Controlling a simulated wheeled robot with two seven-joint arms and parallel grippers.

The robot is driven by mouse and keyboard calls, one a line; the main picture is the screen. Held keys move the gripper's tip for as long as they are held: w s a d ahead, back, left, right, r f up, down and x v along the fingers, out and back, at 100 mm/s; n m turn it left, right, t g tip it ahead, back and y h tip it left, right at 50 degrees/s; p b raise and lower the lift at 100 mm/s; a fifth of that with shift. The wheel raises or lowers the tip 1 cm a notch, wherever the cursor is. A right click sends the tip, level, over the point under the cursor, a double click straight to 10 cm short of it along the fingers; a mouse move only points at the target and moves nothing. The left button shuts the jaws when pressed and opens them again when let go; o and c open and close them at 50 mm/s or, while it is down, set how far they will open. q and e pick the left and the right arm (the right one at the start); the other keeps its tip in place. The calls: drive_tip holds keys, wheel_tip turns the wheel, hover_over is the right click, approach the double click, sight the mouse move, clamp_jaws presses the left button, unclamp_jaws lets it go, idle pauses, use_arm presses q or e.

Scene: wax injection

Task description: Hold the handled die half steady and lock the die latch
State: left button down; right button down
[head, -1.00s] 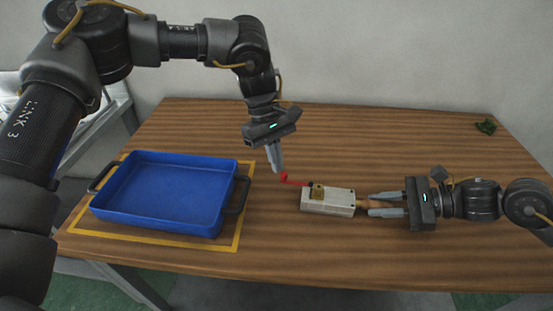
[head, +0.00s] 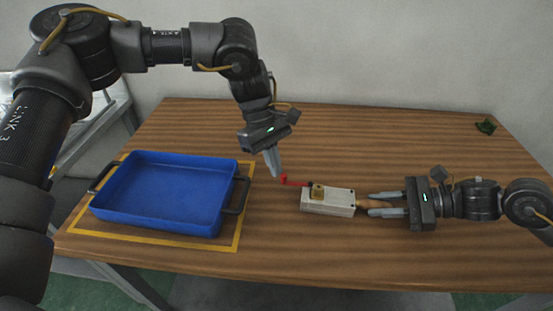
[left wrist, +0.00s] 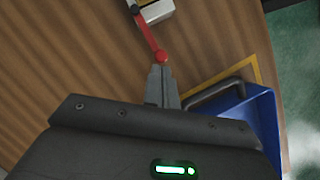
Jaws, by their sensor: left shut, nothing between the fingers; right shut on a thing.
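The die (head: 318,205) is a pale grey block lying on the table right of the middle, with a brass latch piece (head: 317,191) on top. A red latch lever (head: 295,183) sticks out to the left of it and ends in a red knob; it also shows in the left wrist view (left wrist: 149,38). A wooden handle (head: 363,204) comes out of the die's right end. My right gripper (head: 371,204) is shut on this handle. My left gripper (head: 275,174) points down with shut, empty fingers close beside the red knob; I cannot tell whether they touch.
A blue tray (head: 232,196) with dark handles stands inside a yellow outline (head: 128,239) on the left of the table. A small dark green object (head: 486,126) lies at the far right corner. The table behind the die is clear.

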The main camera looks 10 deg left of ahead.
use_arm(q)
drive_tip(key=s+n+t, duration=0.1)
drive_tip(key=s+n, duration=0.2)
drive_tip(key=shift+d+h, duration=0.1)
drive_tip(key=shift+h, duration=0.2)
drive_tip(key=shift+s+d+n, duration=0.25)
drive_tip(key=shift+s+n, duration=0.35)
drive_tip(key=shift+n, duration=0.1)
drive_tip(key=shift+s+d, duration=0.4)
drive_tip(key=shift+s, duration=0.2)
drive_tip(key=shift+s+d, duration=0.35)
drive_tip(key=shift+s, duration=0.2)
drive_tip(key=shift+s+d, duration=0.7)
drive_tip(key=shift+d, duration=0.1)
drive_tip(key=shift+s+d, duration=0.4)
drive_tip(key=shift+d, duration=0.4)
drive_tip(key=shift+w+t, duration=0.15)
drive_tip(key=shift+t, duration=0.15)
drive_tip(key=shift+w+d, duration=0.15)
drive_tip(key=shift+w, duration=0.5)
